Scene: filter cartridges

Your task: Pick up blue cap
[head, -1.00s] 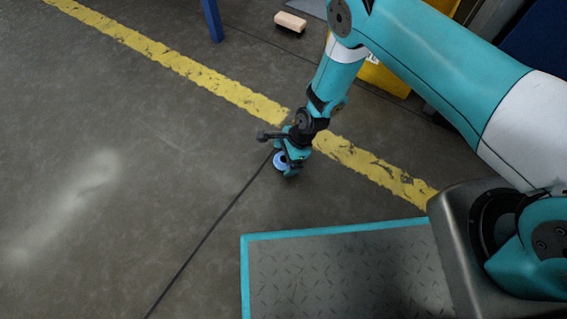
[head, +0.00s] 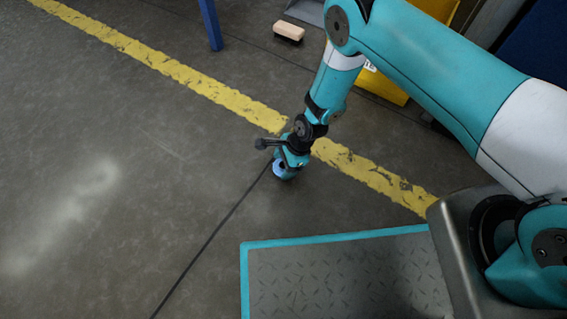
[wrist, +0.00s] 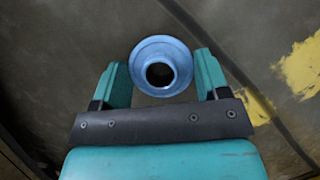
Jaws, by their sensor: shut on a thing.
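The blue cap (wrist: 160,66) is a light blue ring with a dark round opening in its middle. In the wrist view it sits between the two teal fingers of my gripper (wrist: 161,82). The gripper is shut on it. In the head view the cap (head: 281,170) shows as a small blue patch at the lower end of my gripper (head: 287,165), low over the dark floor; I cannot tell whether it touches the floor. The gripper hides part of the cap there.
A yellow floor stripe (head: 180,77) runs diagonally past my gripper. A wood-topped brush (head: 289,31) lies at the back, near a blue post (head: 210,22) and a yellow container (head: 390,78). The floor to the left is clear.

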